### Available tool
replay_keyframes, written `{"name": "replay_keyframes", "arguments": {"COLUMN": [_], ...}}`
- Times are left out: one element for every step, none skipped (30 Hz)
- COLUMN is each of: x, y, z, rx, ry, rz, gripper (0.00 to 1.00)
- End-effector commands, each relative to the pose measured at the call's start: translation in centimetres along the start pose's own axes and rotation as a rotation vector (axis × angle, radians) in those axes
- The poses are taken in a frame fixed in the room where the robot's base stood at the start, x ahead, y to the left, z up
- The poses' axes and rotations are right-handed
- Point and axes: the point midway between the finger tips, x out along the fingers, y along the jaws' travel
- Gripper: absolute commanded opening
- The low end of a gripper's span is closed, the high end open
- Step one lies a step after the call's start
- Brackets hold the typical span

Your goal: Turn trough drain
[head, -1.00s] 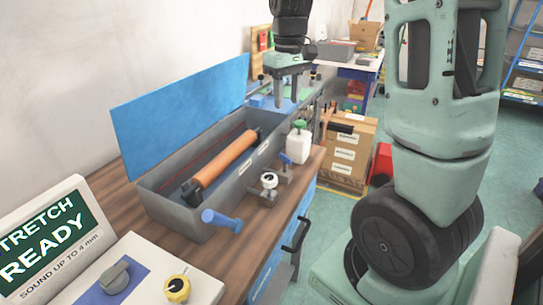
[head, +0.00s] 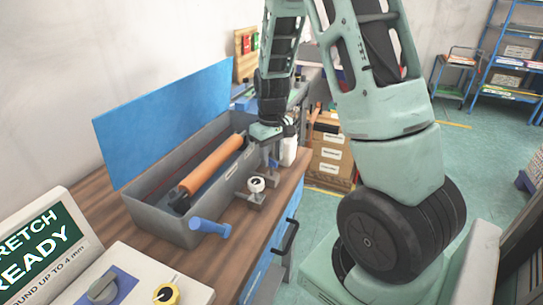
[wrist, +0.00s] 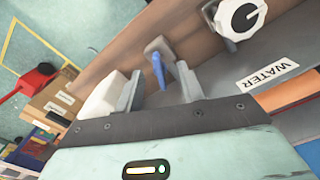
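The grey trough (head: 175,222) stands on the wooden bench with its blue lid (head: 165,120) up and an orange roller (head: 213,163) inside. In the wrist view its wall bears a WATER label (wrist: 268,77). A small blue lever (wrist: 158,70) on a grey bracket (wrist: 160,47) is beside the trough; in the head view my gripper largely hides it. My gripper (head: 268,155) points down over this spot. In the wrist view my gripper (wrist: 158,88) is open, with the lever between and just beyond its fingertips. I cannot tell whether a finger touches it.
A white dial (head: 256,184) with a black pointer stands close by on the near side; it also shows in the wrist view (wrist: 240,17). A white bottle (head: 290,152) is close on the other side.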

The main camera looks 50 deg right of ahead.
Motion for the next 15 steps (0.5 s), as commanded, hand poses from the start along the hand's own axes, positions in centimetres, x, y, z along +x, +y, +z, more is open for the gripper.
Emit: {"name": "replay_keyframes", "arguments": {"x": [0.30,0.43,0.54,0.59,0.62,0.63,0.63,0.63,0.62,0.61,0.61,0.61,0.60,0.60,0.59], "y": [-0.01,-0.01,-0.01,-0.01,-0.01,-0.01,-0.01,-0.01,-0.02,-0.01,-0.02,-0.02,-0.01,-0.02,-0.02], "z": [0.05,0.06,0.06,0.05,0.04,0.04,0.03,0.03,0.03,0.03,0.03,0.03,0.03,0.03,0.03], "rx": [0.000,0.000,0.000,0.000,0.000,0.000,0.000,0.000,0.000,0.000,0.000,0.000,0.000,0.000,0.000], "ry": [-0.002,-0.002,-0.002,-0.001,-0.001,-0.001,-0.001,-0.001,-0.001,-0.001,-0.001,-0.001,-0.001,-0.001,-0.001], "rz": [-0.001,-0.001,-0.001,-0.001,0.000,0.000,0.000,0.000,0.000,0.000,0.000,0.000,0.000,0.000,0.000], "gripper": [0.38,0.38,0.38,0.38,0.38,0.38,0.38,0.38,0.38,0.38,0.38,0.30,0.21,0.13,0.02]}}
